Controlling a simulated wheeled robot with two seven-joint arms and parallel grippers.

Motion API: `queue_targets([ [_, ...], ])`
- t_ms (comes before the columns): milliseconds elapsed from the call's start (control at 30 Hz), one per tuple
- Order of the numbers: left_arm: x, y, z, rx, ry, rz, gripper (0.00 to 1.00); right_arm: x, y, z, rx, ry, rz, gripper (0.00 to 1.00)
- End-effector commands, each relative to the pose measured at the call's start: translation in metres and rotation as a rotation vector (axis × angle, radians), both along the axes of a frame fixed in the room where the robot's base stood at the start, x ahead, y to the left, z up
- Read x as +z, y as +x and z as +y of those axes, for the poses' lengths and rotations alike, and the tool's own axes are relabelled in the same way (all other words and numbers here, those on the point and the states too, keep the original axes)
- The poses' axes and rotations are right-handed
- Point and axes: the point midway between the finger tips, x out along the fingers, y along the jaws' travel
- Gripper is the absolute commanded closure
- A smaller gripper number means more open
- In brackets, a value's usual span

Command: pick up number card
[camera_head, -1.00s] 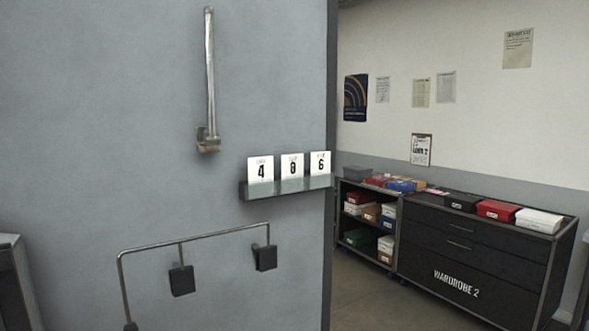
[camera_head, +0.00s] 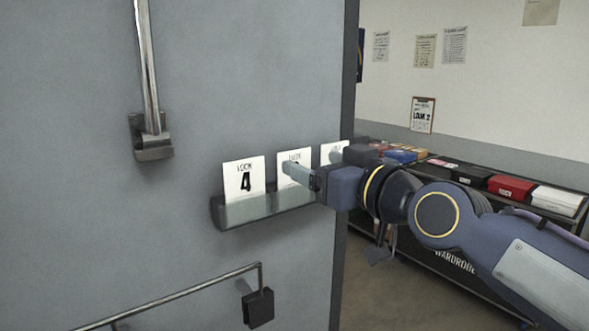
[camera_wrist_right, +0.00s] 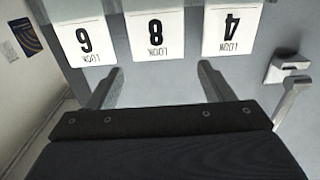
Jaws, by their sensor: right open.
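Three white number cards stand side by side in a shallow grey ledge (camera_head: 262,208) on the grey panel. The card with 4 (camera_head: 243,178) is at the left and uncovered. The middle card (camera_head: 290,156) is partly hidden behind my right gripper (camera_head: 298,172), and the right card (camera_head: 334,151) is partly covered too. In the right wrist view the cards appear upside down: 6 (camera_wrist_right: 84,40), 8 (camera_wrist_right: 156,40) and 4 (camera_wrist_right: 232,32). There my right gripper (camera_wrist_right: 160,70) is open and empty, its fingers pointing toward the 8 card and short of it. My left gripper is out of view.
A vertical metal handle (camera_head: 147,75) is on the panel left of the cards. A bent metal bar (camera_head: 200,285) with a black block (camera_head: 258,307) is below the ledge. Behind the panel's edge, a dark cabinet carries a red box (camera_head: 513,188) and a white box (camera_head: 557,200).

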Motion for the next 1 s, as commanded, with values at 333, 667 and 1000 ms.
queue_targets([
  [333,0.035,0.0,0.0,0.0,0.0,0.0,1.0,0.005,0.04,0.027,0.002,0.0,0.005,0.25],
  [667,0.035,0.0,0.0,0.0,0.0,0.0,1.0,0.002,0.046,0.031,-0.001,0.0,0.002,0.25],
  [1000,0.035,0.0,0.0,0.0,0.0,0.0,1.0,0.002,0.046,0.031,0.0,0.0,0.002,0.59],
])
